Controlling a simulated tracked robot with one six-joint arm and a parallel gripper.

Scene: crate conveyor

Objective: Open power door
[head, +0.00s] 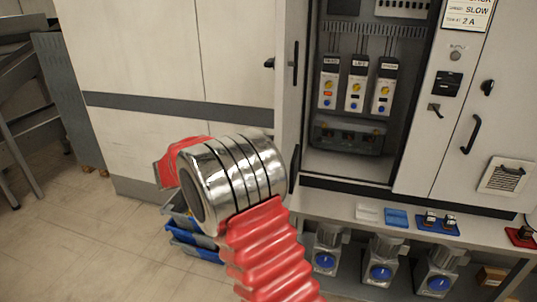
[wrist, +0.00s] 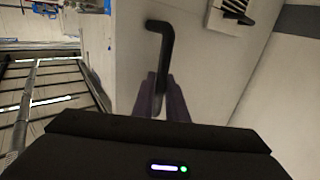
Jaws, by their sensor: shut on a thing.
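The power cabinet (head: 405,182) stands open at the right in the head view, with breakers showing inside. A narrow pale door panel (head: 288,95) stands nearly edge-on at the opening's left side. In the wrist view, a black bent handle (wrist: 164,45) is fixed to a pale door face (wrist: 195,70). My gripper (wrist: 165,88) has its fingers shut on the lower end of this handle. In the head view my silver wrist joint and red sleeve hide the gripper and the handle it holds.
Another closed cabinet door with a black handle (head: 472,134) is at the right. Below, a ledge holds blue pads (head: 397,218), above several grey units with blue knobs (head: 381,272). Blue bins (head: 190,240) sit behind my arm. The floor at left is clear.

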